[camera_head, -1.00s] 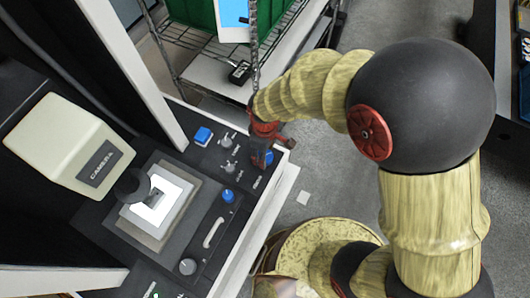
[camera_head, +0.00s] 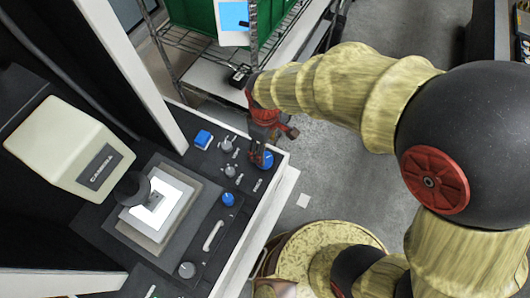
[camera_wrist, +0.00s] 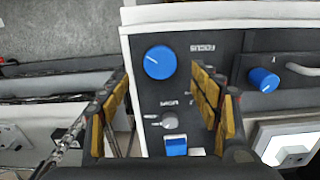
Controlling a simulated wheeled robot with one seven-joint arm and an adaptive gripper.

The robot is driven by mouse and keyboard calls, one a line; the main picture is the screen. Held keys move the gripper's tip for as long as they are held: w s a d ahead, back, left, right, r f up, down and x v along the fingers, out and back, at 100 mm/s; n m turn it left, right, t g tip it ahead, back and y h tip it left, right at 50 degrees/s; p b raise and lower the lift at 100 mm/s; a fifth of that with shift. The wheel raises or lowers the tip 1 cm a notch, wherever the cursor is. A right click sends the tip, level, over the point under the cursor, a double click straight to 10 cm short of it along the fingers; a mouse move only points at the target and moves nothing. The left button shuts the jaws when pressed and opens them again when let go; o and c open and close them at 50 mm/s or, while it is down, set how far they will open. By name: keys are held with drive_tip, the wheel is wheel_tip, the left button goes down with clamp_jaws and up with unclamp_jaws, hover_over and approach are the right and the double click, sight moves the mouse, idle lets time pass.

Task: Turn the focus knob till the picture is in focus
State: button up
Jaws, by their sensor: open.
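The large blue focus knob (camera_head: 265,160) sits at the right end of the black control panel. In the wrist view the knob (camera_wrist: 160,62) is a round blue dial with a white line, beside the word FOCUS. My gripper (camera_head: 257,148) is over the knob in the head view, with red parts partly covering it. In the wrist view my gripper (camera_wrist: 162,78) is open, with a yellow-padded finger to each side of the knob's line; the knob shows between them. Whether they touch it, I cannot tell. A bright white square with a small grey mark (camera_head: 168,200) lies under the dark lens.
Small grey knobs (camera_head: 227,145), a blue square button (camera_head: 203,138) and another blue knob (camera_head: 228,198) are close by on the panel. A cream camera housing (camera_head: 65,148) stands at left. A wire shelf with a green bin (camera_head: 190,20) is behind.

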drive_tip(key=shift+r, duration=2.4)
drive_tip(key=s+d+r+m+t+b, duration=0.2)
drive_tip(key=d+r+m, duration=0.4)
drive_tip(key=d, duration=0.5)
drive_tip(key=s+d+r+m+t+b, duration=0.3)
drive_tip(key=s+d+r+m+b, duration=0.1)
drive_tip(key=d, duration=0.7)
wheel_tip(320, 180, up, 2)
drive_tip(key=s+m, duration=0.1)
drive_tip(key=m, duration=0.2)
drive_tip(key=shift+s+d+t, duration=0.25)
drive_tip(key=shift+s+t, duration=0.05)
drive_tip(key=shift+s, duration=0.05)
drive_tip(key=shift+r, duration=0.1)
drive_tip(key=shift+c, duration=1.2)
